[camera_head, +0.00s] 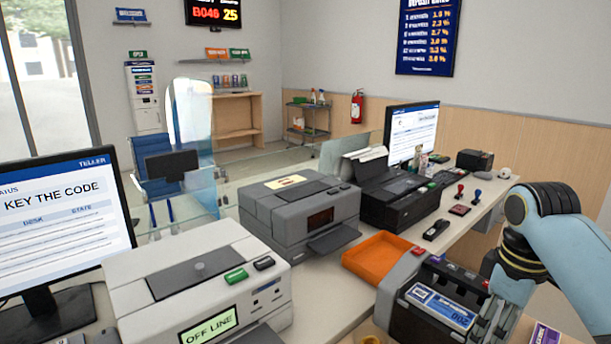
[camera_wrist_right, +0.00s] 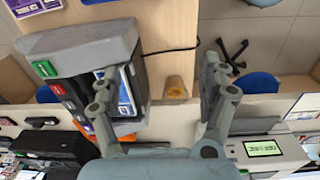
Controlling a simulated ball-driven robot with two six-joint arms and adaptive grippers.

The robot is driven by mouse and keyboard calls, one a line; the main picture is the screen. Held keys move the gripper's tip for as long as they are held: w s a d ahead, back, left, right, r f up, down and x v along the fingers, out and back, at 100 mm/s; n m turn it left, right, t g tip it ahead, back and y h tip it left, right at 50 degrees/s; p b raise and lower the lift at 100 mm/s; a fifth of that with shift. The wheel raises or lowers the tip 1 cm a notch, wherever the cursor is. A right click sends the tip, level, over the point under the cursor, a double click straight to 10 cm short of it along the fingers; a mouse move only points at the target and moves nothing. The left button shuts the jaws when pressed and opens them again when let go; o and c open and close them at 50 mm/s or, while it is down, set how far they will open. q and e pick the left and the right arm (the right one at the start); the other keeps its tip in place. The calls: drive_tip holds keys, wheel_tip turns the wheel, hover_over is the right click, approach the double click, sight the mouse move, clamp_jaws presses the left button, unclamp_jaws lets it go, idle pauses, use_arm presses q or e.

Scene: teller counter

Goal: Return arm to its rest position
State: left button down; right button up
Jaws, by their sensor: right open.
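My right arm (camera_head: 565,235) comes in from the right side of the head view. Its gripper (camera_head: 490,322) hangs low beside the dark grey slotted unit (camera_head: 405,320). In the right wrist view the gripper (camera_wrist_right: 158,95) is open, its two fingers wide apart. One finger overlaps the slotted unit (camera_wrist_right: 85,45) in that view; I cannot tell whether they touch. A blue and white pack (camera_head: 440,307) lies in the unit's top and also shows beside that finger in the wrist view (camera_wrist_right: 126,92). Nothing is held between the fingers. My left gripper is not in view.
An orange tray (camera_head: 378,258) adjoins the slotted unit. A grey machine (camera_head: 300,215), an off-line machine (camera_head: 195,280) and a black printer (camera_head: 395,190) stand along the counter. A small amber object (camera_wrist_right: 176,87) shows between the fingers in the wrist view.

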drive_tip(key=s+a+r+m+t, duration=0.1)
drive_tip(key=s+a+m+t, duration=0.15)
drive_tip(key=s, duration=0.95)
drive_tip(key=s+a+r+m+t, duration=0.1)
drive_tip(key=s+m, duration=0.3)
drive_tip(key=s, duration=0.8)
drive_tip(key=s+d+f+g+b, duration=0.2)
drive_tip(key=f+b, duration=0.7)
drive_tip(key=f, duration=2.5)
use_arm(q)
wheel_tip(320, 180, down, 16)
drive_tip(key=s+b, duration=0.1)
drive_tip(key=b, duration=0.6)
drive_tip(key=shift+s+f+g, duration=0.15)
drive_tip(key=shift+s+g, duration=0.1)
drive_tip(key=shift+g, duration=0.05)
use_arm(e)
drive_tip(key=s+d+f, duration=0.1)
drive_tip(key=s+f, duration=0.8)
drive_tip(key=f, duration=0.3)
drive_tip(key=s+d+f, duration=0.1)
drive_tip(key=s+f, duration=0.8)
drive_tip(key=f, duration=0.3)
drive_tip(key=shift+f+g+h, duration=0.2)
drive_tip(key=shift+g+h, duration=0.1)
drive_tip(key=shift+g, duration=0.15)
